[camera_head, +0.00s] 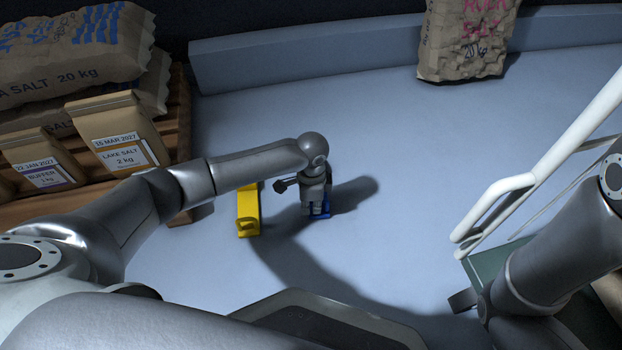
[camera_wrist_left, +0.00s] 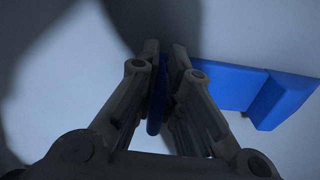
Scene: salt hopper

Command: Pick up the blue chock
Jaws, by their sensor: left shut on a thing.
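The blue chock (camera_head: 326,211) is on or just above the pale floor, mostly hidden under my left wrist in the head view. My left gripper (camera_head: 315,213) points down over it. In the left wrist view, the fingers of my left gripper (camera_wrist_left: 166,62) are shut on a thin upright blue part of the chock. The rest of the blue chock (camera_wrist_left: 282,100) extends to the right of the fingers, with a flat plate and a raised block. I cannot tell whether it touches the floor. My right gripper does not show.
A yellow chock-like piece (camera_head: 248,211) lies just left of my left gripper. Salt bags (camera_head: 118,140) sit on a wooden shelf at left. A paper sack (camera_head: 465,45) stands at the back. A white rail (camera_head: 495,200) is at right. The middle floor is clear.

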